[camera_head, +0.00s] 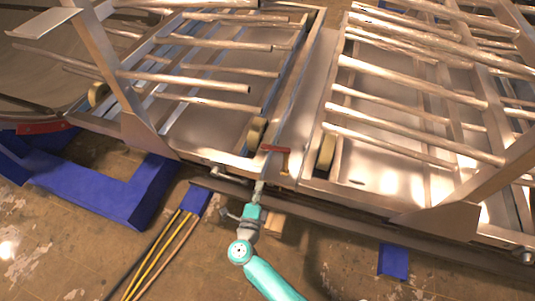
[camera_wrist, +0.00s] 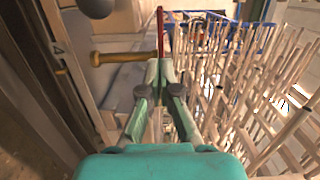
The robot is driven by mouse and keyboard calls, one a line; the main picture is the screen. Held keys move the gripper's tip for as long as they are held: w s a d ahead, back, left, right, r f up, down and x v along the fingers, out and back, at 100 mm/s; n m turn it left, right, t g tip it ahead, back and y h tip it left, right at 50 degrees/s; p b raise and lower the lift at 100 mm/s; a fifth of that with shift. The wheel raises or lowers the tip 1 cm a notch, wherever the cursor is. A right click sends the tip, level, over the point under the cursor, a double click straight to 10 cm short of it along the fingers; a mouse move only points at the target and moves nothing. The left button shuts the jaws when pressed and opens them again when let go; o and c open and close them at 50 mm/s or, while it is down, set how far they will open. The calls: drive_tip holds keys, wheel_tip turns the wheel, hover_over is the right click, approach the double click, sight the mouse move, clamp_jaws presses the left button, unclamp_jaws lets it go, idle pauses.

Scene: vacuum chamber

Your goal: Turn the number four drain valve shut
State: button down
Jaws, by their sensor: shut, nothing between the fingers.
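A valve with a red bar handle (camera_head: 275,149) and a brass stem (camera_head: 285,168) sits at the near edge of the metal frame in the head view. No number shows on it. In the wrist view the red handle (camera_wrist: 160,30) appears nearly edge-on, straight ahead of the fingertips, and the brass stem (camera_wrist: 118,57) runs off to its left. My gripper (camera_head: 259,184) is below and left of the valve in the head view. In the wrist view my gripper (camera_wrist: 160,68) is shut and empty, its tips close to the handle. I cannot tell whether they touch.
A metal frame (camera_head: 318,90) with rows of metal rods (camera_head: 415,150) fills the back. A blue floor support (camera_head: 130,195) and yellow and black cables (camera_head: 165,250) lie at left. A dark grey rounded thing (camera_wrist: 97,7) shows top left in the wrist view.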

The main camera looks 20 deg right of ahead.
sight(268, 149)
drive_tip(key=x, duration=1.3)
drive_tip(key=shift+w+d+f, duration=0.1)
drive_tip(key=shift+w+d, duration=0.2)
drive_tip(key=shift+w+d, duration=0.25)
drive_tip(key=shift+w, duration=0.35)
drive_tip(key=shift+w+r, duration=0.25)
drive_tip(key=shift+r, duration=0.05)
drive_tip(key=shift+s, duration=0.1)
drive_tip(key=shift+s+a+f, duration=0.15)
drive_tip(key=shift+s+a, duration=0.05)
drive_tip(key=shift+v, duration=3.95)
